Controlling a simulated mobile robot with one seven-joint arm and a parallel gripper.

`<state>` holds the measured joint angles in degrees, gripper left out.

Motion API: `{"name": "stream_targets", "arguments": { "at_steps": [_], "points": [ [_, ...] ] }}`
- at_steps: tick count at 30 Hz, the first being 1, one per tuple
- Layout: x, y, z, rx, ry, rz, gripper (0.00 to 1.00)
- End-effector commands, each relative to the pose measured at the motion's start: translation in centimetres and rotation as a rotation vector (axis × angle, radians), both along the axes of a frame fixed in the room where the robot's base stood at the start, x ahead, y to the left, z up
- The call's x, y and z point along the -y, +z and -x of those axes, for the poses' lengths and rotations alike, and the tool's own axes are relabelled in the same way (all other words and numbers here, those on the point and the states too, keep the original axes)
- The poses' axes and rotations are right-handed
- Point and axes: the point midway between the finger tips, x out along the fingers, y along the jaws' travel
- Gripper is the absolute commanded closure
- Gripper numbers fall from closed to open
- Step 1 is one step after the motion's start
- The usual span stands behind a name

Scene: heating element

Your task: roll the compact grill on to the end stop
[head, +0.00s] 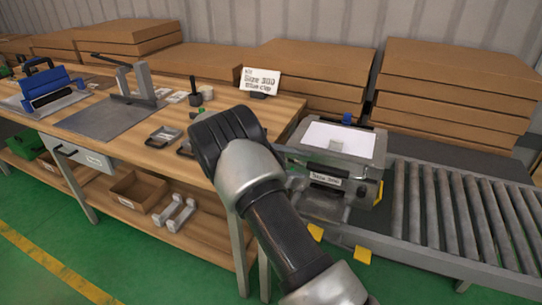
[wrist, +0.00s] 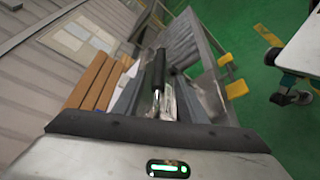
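The compact grill appears to be the silver box (head: 372,178) with a white top sheet and a dark front label, at the left end of the roller conveyor in the head view. My arm passes in front and to the left of it. The dark end of my arm (head: 226,138) is over the right part of the wooden bench, apart from the box. My gripper's fingers are hidden in the head view. The wrist view shows a grey housing with a green light and a dark upright bar (wrist: 158,75); whether its fingers are open is unclear. I cannot pick out the end stop.
Roller conveyor (head: 470,215) runs right from the box, its visible rollers bare. Yellow pieces (head: 362,255) stick out at its near side. The wooden bench (head: 225,105) carries tools and a sign (head: 260,81). Cardboard stacks (head: 455,90) stand behind. Green floor lies in front.

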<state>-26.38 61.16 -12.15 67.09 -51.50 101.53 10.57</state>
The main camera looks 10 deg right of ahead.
Motion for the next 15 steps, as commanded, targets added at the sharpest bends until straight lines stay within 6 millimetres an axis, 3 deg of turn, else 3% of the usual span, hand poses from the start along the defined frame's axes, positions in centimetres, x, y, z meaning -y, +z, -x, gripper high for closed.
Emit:
{"name": "stream_targets", "arguments": {
  "at_steps": [7,15],
  "points": [
    [-5.4,1.1,-1.2,0.001,0.003,-0.001,0.62],
    [-7.6,1.7,-1.7,0.000,0.000,0.000,0.62]
  ]
}}
